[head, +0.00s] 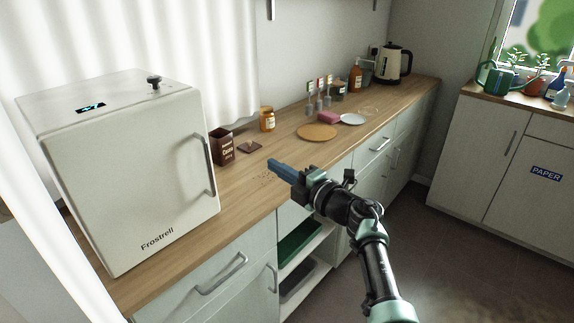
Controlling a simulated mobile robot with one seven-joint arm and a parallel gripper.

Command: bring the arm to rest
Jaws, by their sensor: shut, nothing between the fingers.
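My gripper (273,166) is in the middle of the head view, at the end of my arm, which reaches in from the lower right. Its blue fingers are shut with nothing between them. They point left, over or near the front part of the wooden counter (240,197). I cannot tell the exact height of the fingers above the counter. My arm is bent and stretched out in front of the drawers.
A white Frostrell fridge (125,175) stands left on the counter. A brown tin (222,147), an amber jar (267,119), a round board (317,132) and a kettle (393,63) stand further back. Open shelves hold a green tray (300,243). The floor (470,240) at right is clear.

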